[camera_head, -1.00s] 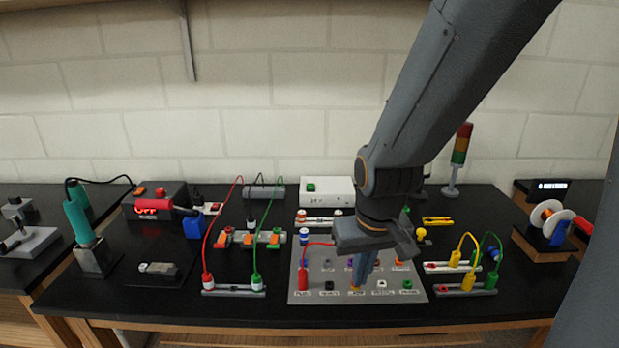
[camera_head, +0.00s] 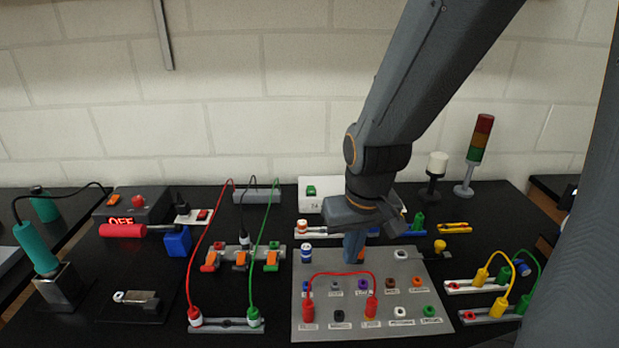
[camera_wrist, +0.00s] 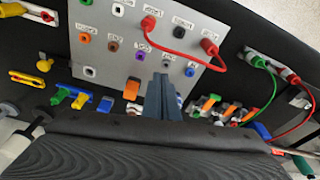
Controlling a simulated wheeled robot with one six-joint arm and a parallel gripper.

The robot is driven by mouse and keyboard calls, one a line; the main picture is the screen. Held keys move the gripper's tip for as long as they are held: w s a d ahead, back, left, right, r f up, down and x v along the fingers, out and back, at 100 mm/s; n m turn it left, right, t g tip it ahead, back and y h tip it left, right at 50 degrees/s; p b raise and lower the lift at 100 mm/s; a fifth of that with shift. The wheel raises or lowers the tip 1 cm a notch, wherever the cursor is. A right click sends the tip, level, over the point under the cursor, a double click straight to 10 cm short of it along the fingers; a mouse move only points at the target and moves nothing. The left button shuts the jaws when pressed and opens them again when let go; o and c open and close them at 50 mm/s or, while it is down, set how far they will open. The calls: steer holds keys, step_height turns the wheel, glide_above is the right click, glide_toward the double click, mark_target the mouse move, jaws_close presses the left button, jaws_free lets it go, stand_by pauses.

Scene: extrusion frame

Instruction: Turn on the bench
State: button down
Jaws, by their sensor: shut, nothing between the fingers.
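The grey socket panel (camera_head: 436,313) lies at the middle front of the bench. My gripper (camera_head: 354,260) is shut and empty, pointing down at the panel's back part; in the wrist view its fingers (camera_wrist: 164,88) are close together. An orange switch-like part (camera_head: 362,256) sits beside the fingertips, partly hidden by them; it shows in the wrist view (camera_wrist: 131,89) just left of the fingers. I cannot tell whether they touch. A red lead (camera_head: 340,274) joins two sockets on the panel's front row. A dark box (camera_head: 150,205) at the left shows a lit red OFF (camera_head: 121,222).
A white box with a green switch (camera_head: 311,190) stands behind the panel. Red (camera_head: 195,260) and green leads rise left of it. Yellow and green leads (camera_head: 505,275) stand at right. A signal tower (camera_head: 479,150) stands at the back. A soldering iron (camera_head: 36,248) stands at left.

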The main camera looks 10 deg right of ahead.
steer(key=w+r+m+b, duration=0.1)
steer(key=w+r+b, duration=0.2)
steer(key=w, duration=1.3)
steer(key=w+r+m+t+b, duration=0.1)
steer(key=w+r+b, duration=0.2)
steer(key=w, duration=1.3)
step_height(320, 180, up, 3)
steer(key=shift+a+r+h, duration=0.1)
steer(key=shift+a+h, duration=0.15)
steer(key=shift+h, duration=0.05)
steer(key=shift+w, duration=0.1)
steer(key=p, duration=0.4)
glide_above(311, 188)
steer(key=f, duration=1.2)
steer(key=shift+s+a, duration=0.1)
steer(key=shift+s, duration=0.3)
steer(key=shift+p+x, duration=0.45)
steer(key=shift+x, duration=0.4)
